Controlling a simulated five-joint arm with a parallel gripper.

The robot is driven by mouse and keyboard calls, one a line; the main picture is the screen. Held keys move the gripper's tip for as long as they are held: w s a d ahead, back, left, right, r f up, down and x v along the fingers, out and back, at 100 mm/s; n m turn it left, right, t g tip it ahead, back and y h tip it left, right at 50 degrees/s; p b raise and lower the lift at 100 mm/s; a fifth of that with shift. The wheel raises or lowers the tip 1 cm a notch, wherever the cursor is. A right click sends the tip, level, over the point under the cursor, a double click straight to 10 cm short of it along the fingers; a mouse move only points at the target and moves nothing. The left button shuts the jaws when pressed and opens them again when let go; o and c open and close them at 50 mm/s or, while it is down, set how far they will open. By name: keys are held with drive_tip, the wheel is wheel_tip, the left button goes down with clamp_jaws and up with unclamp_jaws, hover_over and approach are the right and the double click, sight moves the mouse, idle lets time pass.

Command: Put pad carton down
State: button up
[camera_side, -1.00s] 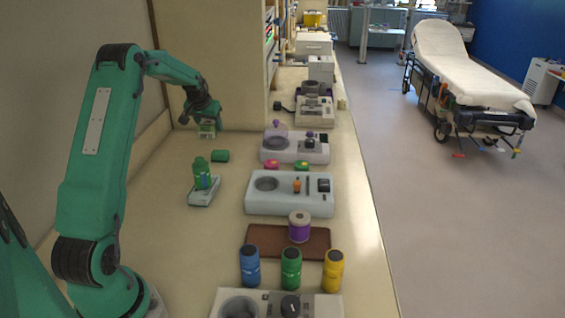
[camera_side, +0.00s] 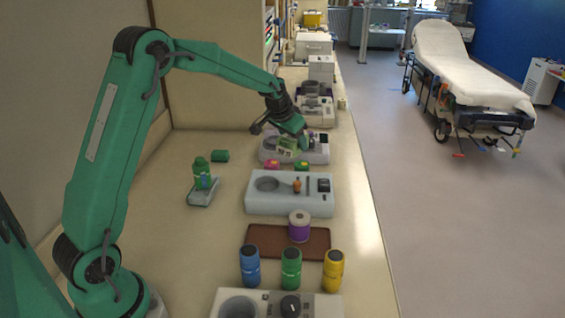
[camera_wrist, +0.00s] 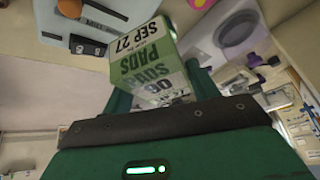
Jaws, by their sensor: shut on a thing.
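The pad carton (camera_wrist: 150,62) is a small box with a pale and green label reading "PADS" and "SEP 27" in the wrist view. My gripper (camera_side: 290,142) is shut on it. In the side view the carton (camera_side: 286,147) shows small and partly covered by my gripper. It is held in front of or above the pale device with a round well (camera_side: 265,157). I cannot tell whether the carton touches that device.
A second pale device (camera_side: 290,206) with an orange knob stands nearer. Pink (camera_side: 271,165) and green (camera_side: 302,165) small items lie between. Blue (camera_side: 249,266), green (camera_side: 291,268) and yellow (camera_side: 333,270) bottles stand in front. The left bench is mostly clear.

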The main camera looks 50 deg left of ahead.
drive_tip(key=s+d+r+m+h, duration=0.1)
drive_tip(key=d+m, duration=0.1)
drive_tip(key=d, duration=0.8)
drive_tip(key=s+d+r+m+h, duration=0.1)
drive_tip(key=s+d+m, duration=0.1)
drive_tip(key=d, duration=0.8)
drive_tip(key=s+d+m+h, duration=0.15)
drive_tip(key=s+d, duration=0.25)
drive_tip(key=d, duration=0.4)
drive_tip(key=s+d+m, duration=0.3)
drive_tip(key=s+d, duration=0.2)
drive_tip(key=d, duration=0.3)
drive_tip(key=shift+w+f, duration=0.15)
drive_tip(key=shift+f, duration=0.75)
drive_tip(key=shift+w+f, duration=0.15)
drive_tip(key=shift+f, duration=0.75)
drive_tip(key=shift+f, duration=0.1)
drive_tip(key=shift+f, duration=1.85)
drive_tip(key=shift+f, duration=0.65)
drive_tip(key=o, duration=1.3)
drive_tip(key=shift+r, duration=0.15)
